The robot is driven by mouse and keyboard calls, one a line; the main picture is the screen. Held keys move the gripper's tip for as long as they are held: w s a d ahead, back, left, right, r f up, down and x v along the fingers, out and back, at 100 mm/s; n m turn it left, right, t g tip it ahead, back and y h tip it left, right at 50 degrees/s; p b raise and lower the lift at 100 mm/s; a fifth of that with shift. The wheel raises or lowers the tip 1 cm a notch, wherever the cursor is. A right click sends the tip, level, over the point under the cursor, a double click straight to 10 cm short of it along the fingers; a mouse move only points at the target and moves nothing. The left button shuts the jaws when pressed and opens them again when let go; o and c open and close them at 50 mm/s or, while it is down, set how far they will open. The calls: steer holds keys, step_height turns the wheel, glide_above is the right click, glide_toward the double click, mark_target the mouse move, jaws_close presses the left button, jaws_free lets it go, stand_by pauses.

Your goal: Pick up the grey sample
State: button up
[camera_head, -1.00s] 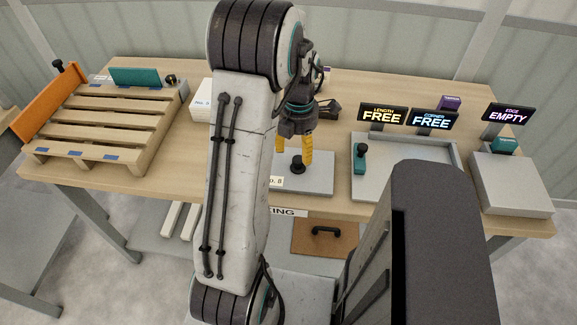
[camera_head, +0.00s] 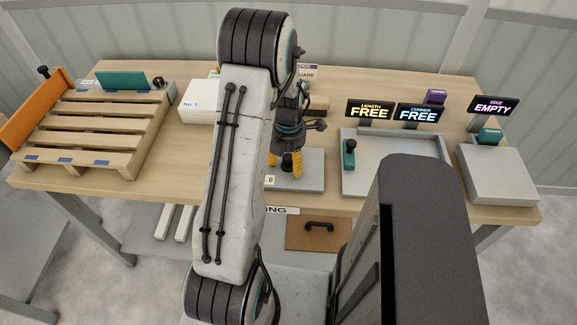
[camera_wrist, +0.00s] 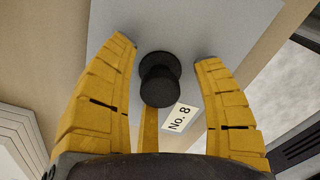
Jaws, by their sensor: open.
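The grey sample (camera_head: 312,168) is a flat grey slab with a black knob (camera_head: 287,160) on top, lying near the table's front edge. In the wrist view the slab (camera_wrist: 215,30) carries a white "No. 8" label (camera_wrist: 180,119), and the knob (camera_wrist: 160,80) stands upright. My gripper (camera_head: 284,163) is open, with its yellow fingers low over the slab, one on each side of the knob. In the wrist view there is a gap between each finger and the knob. My arm hides the slab's left part in the head view.
A pallet (camera_head: 95,125) stands at the left, beside a white "No. 5" stack (camera_head: 197,108). At the right are a grey tray (camera_head: 390,185) with "FREE" signs behind it and a grey block (camera_head: 498,175) by an "EMPTY" sign (camera_head: 492,106). Dark items stand behind my gripper.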

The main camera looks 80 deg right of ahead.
steer(key=shift+c, duration=0.4)
jaws_close()
